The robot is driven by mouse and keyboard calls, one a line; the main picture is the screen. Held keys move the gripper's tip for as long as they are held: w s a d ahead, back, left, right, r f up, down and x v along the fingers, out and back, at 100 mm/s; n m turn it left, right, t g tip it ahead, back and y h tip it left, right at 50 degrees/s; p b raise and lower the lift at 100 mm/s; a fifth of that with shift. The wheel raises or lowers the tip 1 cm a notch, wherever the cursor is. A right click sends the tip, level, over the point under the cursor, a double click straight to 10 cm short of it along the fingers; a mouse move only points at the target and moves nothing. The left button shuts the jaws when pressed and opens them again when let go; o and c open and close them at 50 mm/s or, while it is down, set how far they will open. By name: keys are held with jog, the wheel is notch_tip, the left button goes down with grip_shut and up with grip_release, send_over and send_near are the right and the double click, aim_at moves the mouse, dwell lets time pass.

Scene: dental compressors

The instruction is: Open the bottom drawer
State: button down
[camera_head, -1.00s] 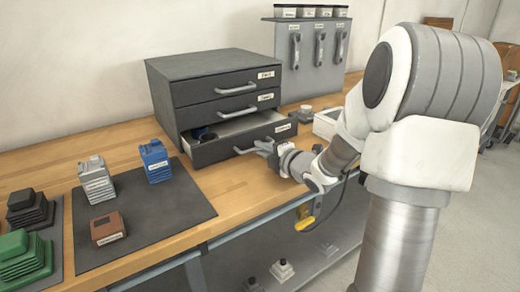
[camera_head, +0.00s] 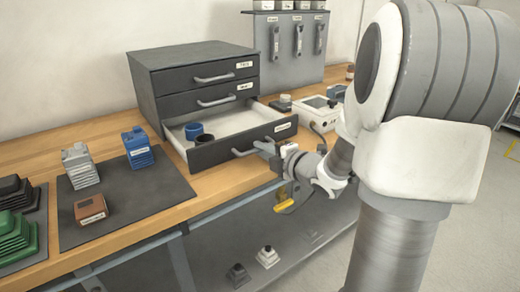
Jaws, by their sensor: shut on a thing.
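The dark grey cabinet (camera_head: 203,65) stands on the wooden bench with three stacked drawers. Its bottom drawer (camera_head: 215,149) is pulled well out, and its pale interior shows a blue round part and a dark round part (camera_head: 203,139) near the left front. The two upper drawers are closed. My gripper (camera_head: 266,147) is at the right part of the bottom drawer's handle (camera_head: 248,151), shut on it. The fingertips are small in view and partly merge with the handle.
A dark mat (camera_head: 120,200) left of the cabinet holds a grey part (camera_head: 80,166), a blue part (camera_head: 137,147) and a brown box (camera_head: 90,209). Green and black stacked parts (camera_head: 20,235) stand far left. A white device (camera_head: 310,110) stands right of the drawer.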

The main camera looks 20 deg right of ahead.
jog(key=shift+s, duration=0.15)
jog(key=c, duration=1.2)
grip_release()
jog(key=v, duration=1.7)
jog(key=shift+s+d+r, duration=0.1)
jog(key=shift+s+r, duration=0.05)
jog(key=shift+s, duration=0.05)
jog(key=shift+w+r, duration=0.1)
